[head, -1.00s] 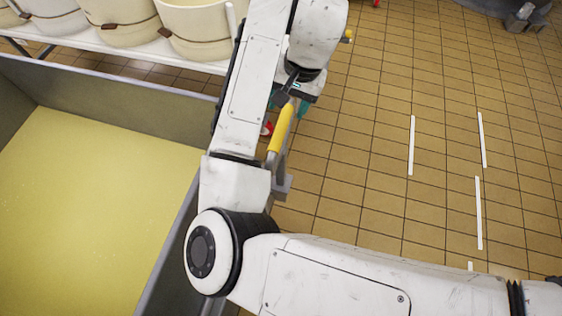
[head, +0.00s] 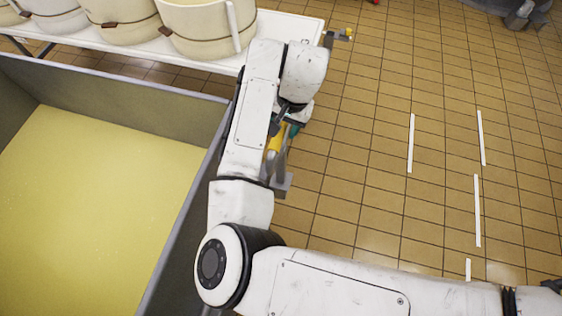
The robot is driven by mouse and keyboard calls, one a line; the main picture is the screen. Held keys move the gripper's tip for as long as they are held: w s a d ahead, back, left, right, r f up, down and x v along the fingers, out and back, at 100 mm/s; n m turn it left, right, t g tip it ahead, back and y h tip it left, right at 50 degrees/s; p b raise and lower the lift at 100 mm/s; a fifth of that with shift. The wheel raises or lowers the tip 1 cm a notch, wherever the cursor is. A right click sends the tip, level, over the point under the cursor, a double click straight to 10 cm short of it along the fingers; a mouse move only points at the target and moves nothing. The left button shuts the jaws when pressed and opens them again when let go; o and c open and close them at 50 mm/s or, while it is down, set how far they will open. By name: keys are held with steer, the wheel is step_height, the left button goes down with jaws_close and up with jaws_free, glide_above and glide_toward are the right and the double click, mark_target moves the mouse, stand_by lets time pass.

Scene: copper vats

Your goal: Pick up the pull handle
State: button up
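A yellow pull handle (head: 274,144) shows beside the outer right side of the vat, with grey metal parts (head: 282,184) below it. My arm's wrist hangs just over its upper end and hides part of it. My gripper (head: 288,127) is at the wrist's lower end, close to the handle, mostly hidden by my own arm. A small teal patch shows there; I cannot tell what it belongs to. I cannot tell whether the fingers touch the handle or are open or shut.
A large grey-walled vat (head: 178,235) of yellow liquid (head: 90,210) fills the left. A white table (head: 290,27) with several cream tubs stands behind it.

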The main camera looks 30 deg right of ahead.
steer(key=shift+f, duration=0.25)
stand_by(0.4)
steer(key=shift+c, duration=0.2)
jaws_close()
stand_by(0.3)
steer(key=shift+r, duration=0.1)
